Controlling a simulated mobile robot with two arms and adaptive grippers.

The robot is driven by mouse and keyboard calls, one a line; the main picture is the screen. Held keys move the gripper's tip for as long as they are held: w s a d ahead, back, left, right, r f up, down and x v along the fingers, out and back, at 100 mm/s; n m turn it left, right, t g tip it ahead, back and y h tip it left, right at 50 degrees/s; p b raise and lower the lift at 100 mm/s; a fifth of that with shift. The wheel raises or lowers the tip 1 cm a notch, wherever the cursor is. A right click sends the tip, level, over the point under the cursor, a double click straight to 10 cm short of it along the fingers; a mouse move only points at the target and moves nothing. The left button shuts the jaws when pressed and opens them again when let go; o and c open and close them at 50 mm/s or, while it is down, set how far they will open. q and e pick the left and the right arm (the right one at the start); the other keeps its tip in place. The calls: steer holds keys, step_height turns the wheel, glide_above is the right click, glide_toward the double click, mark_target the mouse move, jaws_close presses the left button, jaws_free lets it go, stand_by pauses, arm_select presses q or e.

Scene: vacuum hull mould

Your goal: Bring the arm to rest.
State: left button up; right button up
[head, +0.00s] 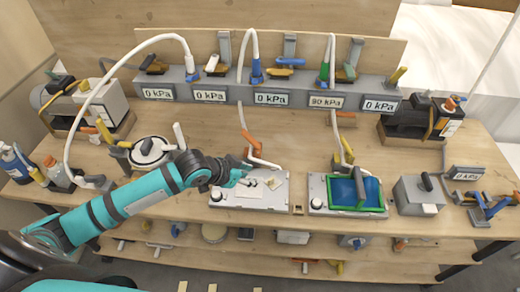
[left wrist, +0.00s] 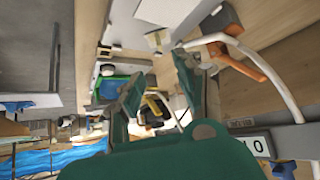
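My left arm (head: 130,200) reaches in from the lower left, over the front of the bench. Its gripper (head: 240,172) hovers over the left part of a pale flat plate (head: 240,202) with a small tan piece (head: 271,184) on it. In the left wrist view the two fingers (left wrist: 152,85) stand apart with nothing between them. Whether the gripper touches anything below is hard to tell, but it seems clear of the plate. My right gripper is not in view.
A green-framed blue mould (head: 357,193) sits on a second plate to the right. An orange-handled valve with white hose (head: 252,143) stands close behind my gripper. A manifold with several gauges (head: 271,99) runs along the back. A round white-lidded pot (head: 150,150) stands behind my arm.

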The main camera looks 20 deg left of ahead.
arm_select(q)
steer(key=s+d+f+n+g+y, duration=0.1)
steer(key=s+d, duration=0.2)
steer(key=s, duration=0.4)
steer(key=s+d+f+g+y, duration=0.1)
steer(key=s+d+f, duration=0.1)
steer(key=s, duration=0.5)
steer(key=s+a+n+g+y, duration=0.2)
steer(key=s+a+n, duration=0.15)
steer(key=s, duration=0.65)
step_height(320, 180, down, 30)
steer(key=s+g+b, duration=0.1)
steer(key=s+b, duration=0.1)
steer(key=s+a+f, duration=0.2)
steer(key=s+f, duration=0.5)
steer(key=s, duration=0.1)
steer(key=s+a+f+m+g+b, duration=0.1)
steer(key=s+f, duration=0.7)
steer(key=shift+a+f+g, duration=0.3)
steer(key=shift+a, duration=0.05)
